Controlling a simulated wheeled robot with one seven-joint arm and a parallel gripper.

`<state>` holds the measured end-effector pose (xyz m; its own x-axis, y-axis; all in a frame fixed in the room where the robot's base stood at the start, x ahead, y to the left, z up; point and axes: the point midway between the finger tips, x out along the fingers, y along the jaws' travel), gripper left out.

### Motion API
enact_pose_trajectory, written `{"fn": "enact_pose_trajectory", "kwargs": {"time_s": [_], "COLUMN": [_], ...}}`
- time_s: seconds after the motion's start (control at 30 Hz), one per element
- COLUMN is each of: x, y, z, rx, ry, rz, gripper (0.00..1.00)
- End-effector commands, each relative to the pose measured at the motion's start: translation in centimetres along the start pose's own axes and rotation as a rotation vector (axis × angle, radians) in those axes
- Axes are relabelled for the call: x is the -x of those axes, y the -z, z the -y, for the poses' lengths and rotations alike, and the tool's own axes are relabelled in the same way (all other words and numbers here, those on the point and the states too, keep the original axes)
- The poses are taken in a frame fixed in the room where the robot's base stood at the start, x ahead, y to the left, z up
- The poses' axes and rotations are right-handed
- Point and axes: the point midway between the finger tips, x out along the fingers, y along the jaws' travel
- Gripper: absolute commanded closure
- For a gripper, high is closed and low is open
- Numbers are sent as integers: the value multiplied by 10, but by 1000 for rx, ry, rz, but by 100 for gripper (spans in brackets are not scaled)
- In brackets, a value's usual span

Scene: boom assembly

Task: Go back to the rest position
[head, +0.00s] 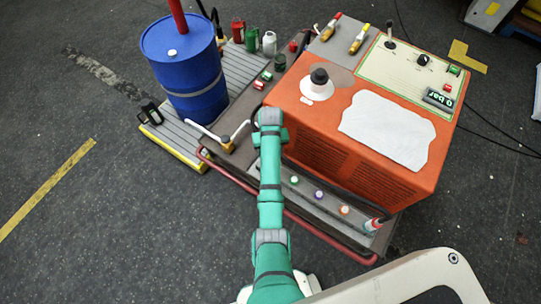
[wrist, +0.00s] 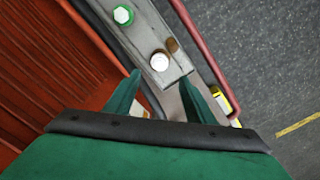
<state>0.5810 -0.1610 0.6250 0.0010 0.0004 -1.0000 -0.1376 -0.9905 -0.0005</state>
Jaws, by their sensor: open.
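My arm (head: 270,190), green with grey joints, reaches from the bottom of the head view to the near left edge of the orange machine (head: 410,178). Its fingers are hard to make out there. In the wrist view my gripper (wrist: 160,77) shows two green fingers spread apart. The end of a grey metal strip (wrist: 182,72) lies in line with the gap between them. A white round cap (wrist: 159,62) and a green cap (wrist: 123,15) sit on the strip. I see nothing clamped between the fingers, but cannot tell whether they touch the strip.
A dark red rail (head: 297,220) edges the machine's grey platform. Green, purple (head: 318,194) and orange caps line it. A blue barrel (head: 187,72) stands at left, with a bent white pipe (head: 208,133) nearby. The floor at lower left (head: 120,240) is clear.

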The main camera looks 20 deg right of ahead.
Motion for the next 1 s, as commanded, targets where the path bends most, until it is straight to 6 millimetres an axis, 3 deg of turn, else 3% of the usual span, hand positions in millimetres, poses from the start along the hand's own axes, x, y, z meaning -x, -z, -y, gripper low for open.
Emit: {"fn": "enact_pose_trajectory", "kwargs": {"time_s": [0.63,0.77,1.0], "x": [-3,-20,-63], "y": [-3,-16,-63], "z": [1,5,18], "rx": [1,6,24], "ry": [-2,-16,-57], "rz": [-5,-45,-213], "gripper": [51,51,51]}}
